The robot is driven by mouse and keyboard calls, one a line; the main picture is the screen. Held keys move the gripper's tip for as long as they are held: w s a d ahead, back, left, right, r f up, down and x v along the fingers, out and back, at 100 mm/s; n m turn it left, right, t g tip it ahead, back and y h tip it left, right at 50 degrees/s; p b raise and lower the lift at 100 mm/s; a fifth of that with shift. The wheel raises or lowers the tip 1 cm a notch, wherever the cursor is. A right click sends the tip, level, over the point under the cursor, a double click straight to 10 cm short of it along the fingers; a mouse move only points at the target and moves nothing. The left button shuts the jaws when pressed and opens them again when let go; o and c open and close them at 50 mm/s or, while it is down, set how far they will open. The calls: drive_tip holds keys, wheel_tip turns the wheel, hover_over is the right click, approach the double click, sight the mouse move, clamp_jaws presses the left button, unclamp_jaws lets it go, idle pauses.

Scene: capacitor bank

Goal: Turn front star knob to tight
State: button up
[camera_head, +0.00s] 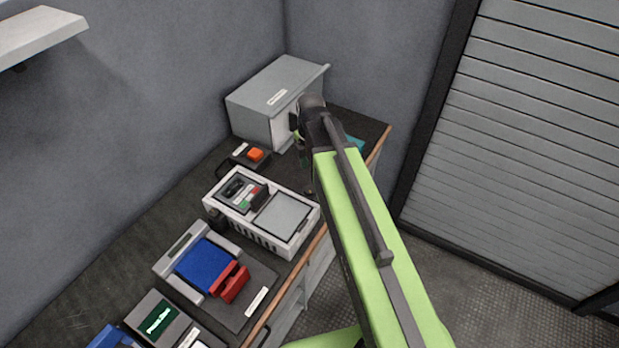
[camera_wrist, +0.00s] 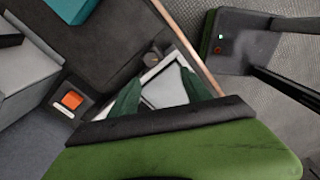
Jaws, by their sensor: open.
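A small dark knob (camera_wrist: 154,56) shows in the wrist view at the corner of the white-framed device, near the bench's wooden edge. It appears to be the front star knob; its star shape and turn position are too small to tell. In the head view a dark knob (camera_head: 308,190) stands by the right corner of the white device (camera_head: 291,248), partly beside my arm. My gripper (camera_wrist: 160,90) has its two green fingers spread, with nothing between them, over the white device. The knob lies just beyond the fingertips in the picture, apart from them.
A grey cabinet (camera_head: 277,85) stands at the bench's far end, with an orange-button box (camera_head: 255,154) before it. A teal item (camera_wrist: 70,8) lies nearby. A blue and red device (camera_head: 205,265) sits nearer. Walls border the bench; open floor (camera_head: 480,280) lies right.

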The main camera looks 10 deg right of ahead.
wheel_tip(320, 180, up, 7)
drive_tip(key=p, duration=0.4)
hover_over(309, 189)
drive_tip(key=shift+n, duration=0.3)
wheel_tip(309, 189, down, 18)
drive_tip(key=b, duration=1.7)
drive_tip(key=shift+s, duration=0.1)
clamp_jaws()
